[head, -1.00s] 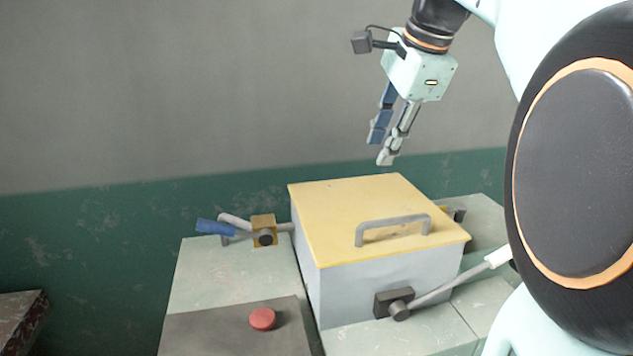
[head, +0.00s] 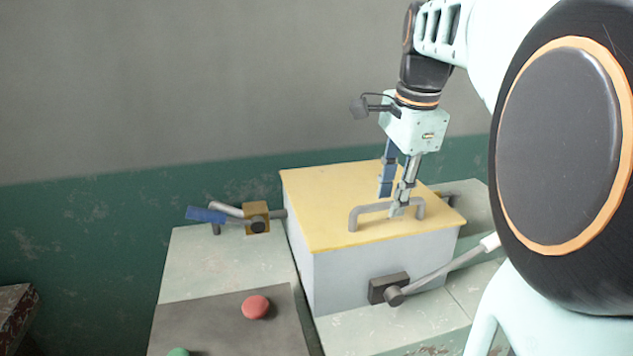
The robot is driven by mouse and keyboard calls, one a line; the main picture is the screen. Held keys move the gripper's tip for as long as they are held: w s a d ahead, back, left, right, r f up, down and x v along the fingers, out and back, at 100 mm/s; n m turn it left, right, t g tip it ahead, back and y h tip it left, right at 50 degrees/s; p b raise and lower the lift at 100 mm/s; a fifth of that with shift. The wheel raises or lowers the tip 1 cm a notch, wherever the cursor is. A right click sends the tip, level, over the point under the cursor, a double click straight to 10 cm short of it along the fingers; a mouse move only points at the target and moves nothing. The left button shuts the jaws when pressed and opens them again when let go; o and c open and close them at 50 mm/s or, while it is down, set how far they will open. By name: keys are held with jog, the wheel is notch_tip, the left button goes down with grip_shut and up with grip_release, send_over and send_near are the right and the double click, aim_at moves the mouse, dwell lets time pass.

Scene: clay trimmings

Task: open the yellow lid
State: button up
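The yellow lid (head: 325,190) lies flat and closed on a grey box (head: 345,275). A grey bar handle (head: 370,208) stands on the lid near its front right. My gripper (head: 393,203) points down over the lid, with its fingers at the handle. The blue finger is behind the bar and the pale finger overlaps the bar's right part. The fingers look apart, with a gap between them. I cannot tell whether either finger touches the handle.
A lever with a white end (head: 440,272) is on the box's front. A blue-gripped lever (head: 207,215) with a brass block (head: 257,217) is at the left. A red button (head: 255,307) and a green button (head: 178,352) sit on a dark panel. The wall (head: 150,90) is behind.

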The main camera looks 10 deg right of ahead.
jog(key=shift+f, duration=0.2)
grip_shut()
jog(key=shift+r, duration=0.1)
